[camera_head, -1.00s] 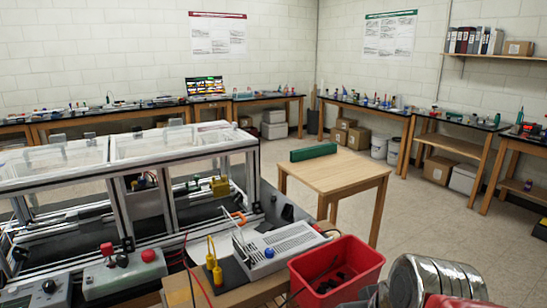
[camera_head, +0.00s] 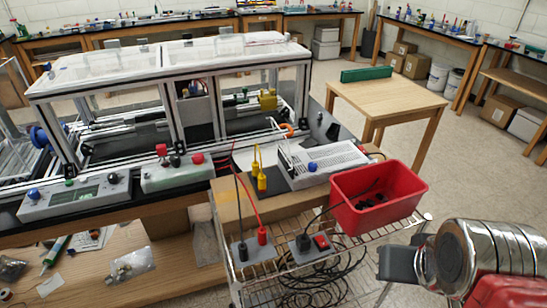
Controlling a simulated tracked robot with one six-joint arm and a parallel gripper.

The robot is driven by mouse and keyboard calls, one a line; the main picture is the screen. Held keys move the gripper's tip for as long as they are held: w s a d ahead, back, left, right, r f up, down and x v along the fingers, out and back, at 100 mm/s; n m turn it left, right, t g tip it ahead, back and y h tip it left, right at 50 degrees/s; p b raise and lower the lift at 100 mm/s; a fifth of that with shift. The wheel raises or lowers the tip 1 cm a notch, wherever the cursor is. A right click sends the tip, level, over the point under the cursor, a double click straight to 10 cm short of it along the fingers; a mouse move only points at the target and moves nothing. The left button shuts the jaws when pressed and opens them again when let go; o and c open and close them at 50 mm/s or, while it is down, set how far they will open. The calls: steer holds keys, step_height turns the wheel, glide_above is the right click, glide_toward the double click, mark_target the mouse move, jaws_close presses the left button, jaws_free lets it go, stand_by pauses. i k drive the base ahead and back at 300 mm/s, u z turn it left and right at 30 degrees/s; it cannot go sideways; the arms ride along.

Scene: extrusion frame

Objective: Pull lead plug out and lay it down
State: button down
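Several plugs on leads show in the head view. A black plug (camera_head: 241,249) and a red plug (camera_head: 262,236) stand upright in a grey block on the wire shelf, with a black and a red lead rising from them. Beside them a second grey block holds a black plug (camera_head: 303,243) and a red part (camera_head: 321,241). Yellow plugs (camera_head: 261,181) stand on a dark plate behind. I cannot tell which plug the task means. My gripper (camera_head: 400,263) is at the lower right, apart from all plugs. Its fingers are not clear enough to show whether they are open.
A framed enclosure (camera_head: 180,110) fills the left. The wooden table (camera_head: 390,98) has bare room beside a green block (camera_head: 366,74).

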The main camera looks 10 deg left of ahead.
mark_target(262, 178)
steer(key=u, duration=1.3)
steer(key=k, duration=0.75)
steer(key=z, duration=0.25)
steer(key=i, duration=0.5)
